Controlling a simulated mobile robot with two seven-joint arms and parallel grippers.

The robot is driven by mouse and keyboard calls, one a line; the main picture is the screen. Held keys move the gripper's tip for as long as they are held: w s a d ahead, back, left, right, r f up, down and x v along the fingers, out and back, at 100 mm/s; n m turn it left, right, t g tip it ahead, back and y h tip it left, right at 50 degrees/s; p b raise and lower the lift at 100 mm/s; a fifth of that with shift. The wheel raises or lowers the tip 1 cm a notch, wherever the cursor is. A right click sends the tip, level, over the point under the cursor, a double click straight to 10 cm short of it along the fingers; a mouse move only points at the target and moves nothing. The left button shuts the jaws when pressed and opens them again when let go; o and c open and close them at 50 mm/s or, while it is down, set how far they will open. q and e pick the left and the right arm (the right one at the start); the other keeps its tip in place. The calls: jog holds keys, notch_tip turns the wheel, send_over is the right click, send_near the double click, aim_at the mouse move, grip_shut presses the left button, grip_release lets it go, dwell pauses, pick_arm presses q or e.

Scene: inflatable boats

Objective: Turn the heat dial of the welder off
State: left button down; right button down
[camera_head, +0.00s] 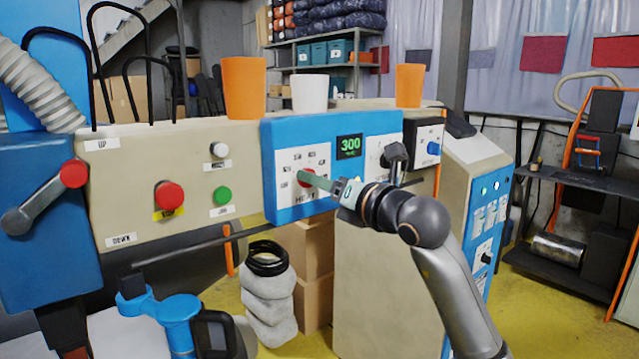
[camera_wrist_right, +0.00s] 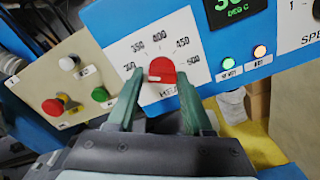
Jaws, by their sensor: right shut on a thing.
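The heat dial (camera_head: 306,177) is a red knob on a white scale plate on the welder's blue panel (camera_head: 285,207). In the right wrist view the dial (camera_wrist_right: 162,70) has a pale mark on its left side, toward the low end of the printed numbers. My right gripper (camera_wrist_right: 158,84) is shut on the dial, with one green finger on each side of it. In the head view the right gripper (camera_head: 312,180) reaches the dial from the right and partly covers it. The green display (camera_head: 349,146) above reads 300. My left gripper is not in view.
Left of the blue panel are a red stop button (camera_head: 168,196), a green button (camera_head: 222,195) and a red-knobbed lever (camera_head: 73,174). A black speed knob (camera_head: 394,155) is close to the right gripper. Orange and white cups (camera_head: 309,93) stand on top.

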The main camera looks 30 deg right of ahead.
pick_arm(q)
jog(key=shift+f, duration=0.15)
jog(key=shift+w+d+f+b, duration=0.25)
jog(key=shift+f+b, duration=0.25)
jog(key=shift+b, duration=0.35)
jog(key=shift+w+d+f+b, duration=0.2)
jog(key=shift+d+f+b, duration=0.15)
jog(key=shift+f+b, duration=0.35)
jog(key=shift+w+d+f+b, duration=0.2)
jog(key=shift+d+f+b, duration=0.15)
jog(key=shift+b, duration=0.6)
pick_arm(e)
jog(key=shift+f+n, duration=0.15)
jog(key=shift+n, duration=3.85)
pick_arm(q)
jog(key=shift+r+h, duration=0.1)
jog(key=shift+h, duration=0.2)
pick_arm(e)
jog(key=c, duration=0.6)
grip_release()
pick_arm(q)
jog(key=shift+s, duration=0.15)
pick_arm(e)
jog(key=o, duration=0.3)
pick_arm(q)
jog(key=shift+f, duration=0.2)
